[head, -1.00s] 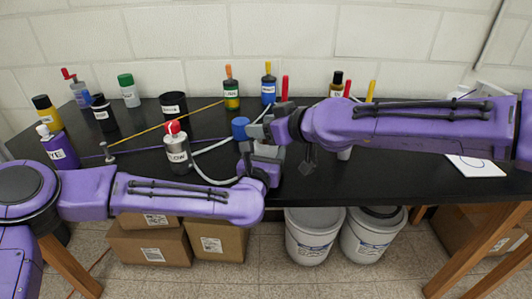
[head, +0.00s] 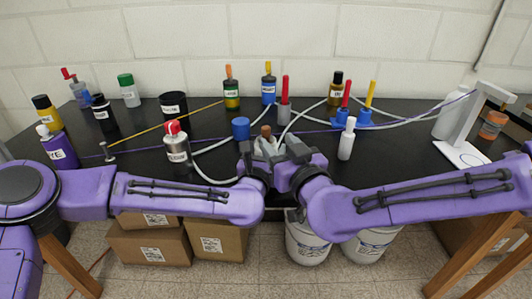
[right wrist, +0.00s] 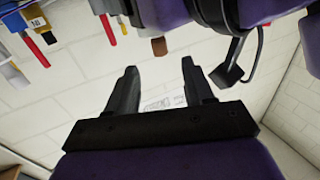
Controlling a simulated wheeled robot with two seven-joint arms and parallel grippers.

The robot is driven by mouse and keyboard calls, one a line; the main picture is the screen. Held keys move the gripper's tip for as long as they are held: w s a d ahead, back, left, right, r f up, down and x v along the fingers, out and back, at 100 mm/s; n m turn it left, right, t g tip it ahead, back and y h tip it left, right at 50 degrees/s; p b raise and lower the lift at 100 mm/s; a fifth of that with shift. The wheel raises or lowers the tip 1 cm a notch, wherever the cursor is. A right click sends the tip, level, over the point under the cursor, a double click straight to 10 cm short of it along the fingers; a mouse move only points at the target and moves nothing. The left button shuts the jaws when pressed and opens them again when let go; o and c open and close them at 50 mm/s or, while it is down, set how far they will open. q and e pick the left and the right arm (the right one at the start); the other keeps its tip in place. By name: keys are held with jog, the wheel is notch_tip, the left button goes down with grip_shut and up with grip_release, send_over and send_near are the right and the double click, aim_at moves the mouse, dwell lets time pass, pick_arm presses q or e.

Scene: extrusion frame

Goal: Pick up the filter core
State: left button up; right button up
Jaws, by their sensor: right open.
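No object is clearly marked as the filter core, and I cannot tell which it is. A pale piece with a brown top (head: 266,142) stands behind my grippers, its lower part hidden; the brown top also shows in the right wrist view (right wrist: 158,46). A short blue cylinder (head: 240,128) stands left of it. My right gripper (head: 292,150) is at the table's front edge, just right of the pale piece; in the right wrist view its fingers (right wrist: 158,82) are apart with nothing between them. My left gripper (head: 246,158) is close beside it; its jaws are unclear.
The black table (head: 215,112) carries a silver bottle with a red cap (head: 177,148), a white bottle (head: 347,140), a white stand (head: 462,135) and several other bottles. Pale tubing (head: 213,178) runs across the middle. Boxes (head: 148,243) and buckets (head: 303,240) stand below.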

aim_at(268, 129)
jog(key=x, duration=0.5)
jog(key=shift+w+r, duration=0.15)
grip_shut()
jog(key=shift+r, duration=0.1)
notch_tip(268, 129, up, 18)
pick_arm(q)
jog(key=o, duration=1.2)
